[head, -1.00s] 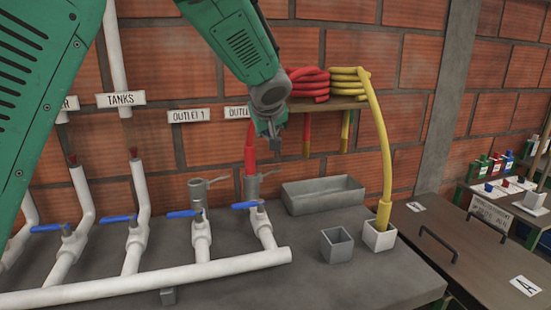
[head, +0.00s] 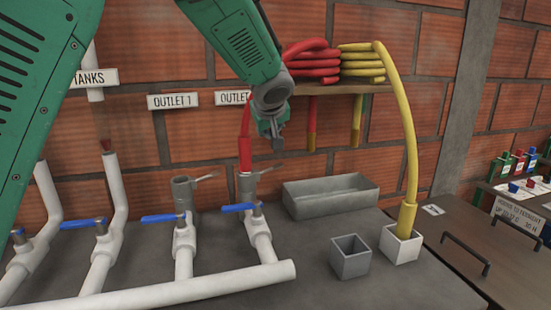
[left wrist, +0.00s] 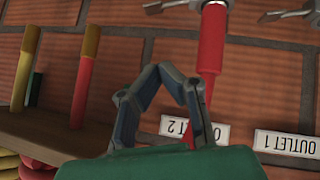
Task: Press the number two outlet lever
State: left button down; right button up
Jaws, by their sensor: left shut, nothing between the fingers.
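The outlet 2 pipe has a red hose (head: 245,145) on its upright grey fitting (head: 246,186), with a small grey lever (head: 263,172) reaching to the right. A blue-handled lever (head: 240,207) sits on the white pipe below. The OUTLET 2 sign (head: 232,97) is partly covered by my left arm. My left gripper (head: 277,143) is shut and empty, above and right of the grey lever, apart from it in the picture. In the left wrist view the picture is upside down, with the shut fingers (left wrist: 167,72) beside the red hose (left wrist: 212,50) and the lever (left wrist: 167,5) at the top edge. My right gripper is not in view.
The outlet 1 fitting (head: 182,196) and its blue lever (head: 163,218) stand to the left. A grey trough (head: 325,198), a grey cup (head: 350,258) and a white cup (head: 400,245) with a yellow hose (head: 411,170) are to the right. A hose shelf (head: 340,90) is behind the gripper.

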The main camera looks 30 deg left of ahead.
pick_arm(q)
send_over(277, 167)
jog(key=a, duration=0.1)
notch_tip(277, 167, down, 7)
jog(key=f, duration=0.1)
jog(key=f+b, duration=0.1)
jog(key=shift+d+f, duration=0.2)
jog(key=shift+f, duration=0.2)
jog(key=shift+d+f, duration=0.15)
jog(key=shift+f, duration=0.25)
jog(key=shift+d, duration=0.15)
